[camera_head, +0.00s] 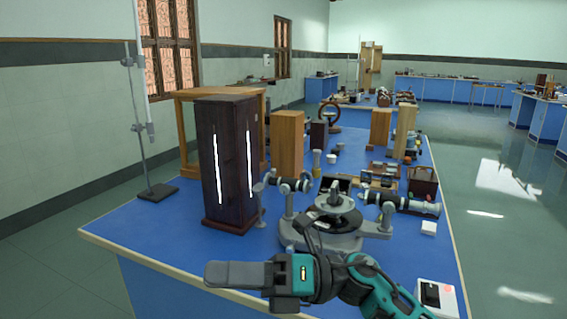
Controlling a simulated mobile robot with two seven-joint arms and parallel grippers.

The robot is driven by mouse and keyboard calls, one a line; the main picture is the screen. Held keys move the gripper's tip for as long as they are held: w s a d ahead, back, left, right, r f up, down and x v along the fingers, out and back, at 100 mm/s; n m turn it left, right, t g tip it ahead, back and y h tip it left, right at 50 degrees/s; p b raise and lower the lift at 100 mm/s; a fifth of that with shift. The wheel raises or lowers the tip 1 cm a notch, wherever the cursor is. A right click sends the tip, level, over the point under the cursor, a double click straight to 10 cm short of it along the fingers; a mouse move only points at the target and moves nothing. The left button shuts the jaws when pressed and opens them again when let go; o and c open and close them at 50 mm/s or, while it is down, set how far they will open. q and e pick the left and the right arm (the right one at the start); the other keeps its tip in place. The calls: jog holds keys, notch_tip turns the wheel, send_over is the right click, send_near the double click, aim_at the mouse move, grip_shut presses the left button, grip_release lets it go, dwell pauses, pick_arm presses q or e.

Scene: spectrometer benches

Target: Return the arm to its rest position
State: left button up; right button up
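My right arm (385,297) is teal and dark grey and comes in from the bottom right. My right gripper (222,275) points left above the front edge of the blue bench (120,222). Its grey fingers overlap from this side, so I cannot tell whether they are apart. No object shows in them. My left gripper is not in view.
A spectrometer (330,222) with a round grey base stands just behind my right arm. A tall dark lamp housing (210,180) stands left of it. A stand (158,191) with a rod is at the left edge. A small white box (438,296) lies front right.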

jog(key=w+d+f+m+t+h, duration=0.2)
jog(key=d+f+m+t+h, duration=0.3)
jog(key=d+f+m+t, duration=0.85)
jog(key=w+d+f+m+t+h, duration=0.2)
jog(key=m+t+h, duration=0.45)
jog(key=m, duration=1.35)
pick_arm(q)
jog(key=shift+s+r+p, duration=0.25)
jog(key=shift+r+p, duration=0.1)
jog(key=shift+p, duration=0.25)
pick_arm(e)
jog(key=s+d+f+m+g+h, duration=0.2)
jog(key=s+d+f+m+h, duration=0.1)
jog(key=s+d+f+m, duration=0.2)
jog(key=s+d+f+m+g+h, duration=0.3)
jog(key=s+f, duration=0.6)
jog(key=f, duration=0.3)
jog(key=shift+s+d+f+m+g, duration=0.15)
jog(key=shift+d+f+m+g, duration=0.15)
jog(key=shift+d+m, duration=0.65)
jog(key=shift+r, duration=0.1)
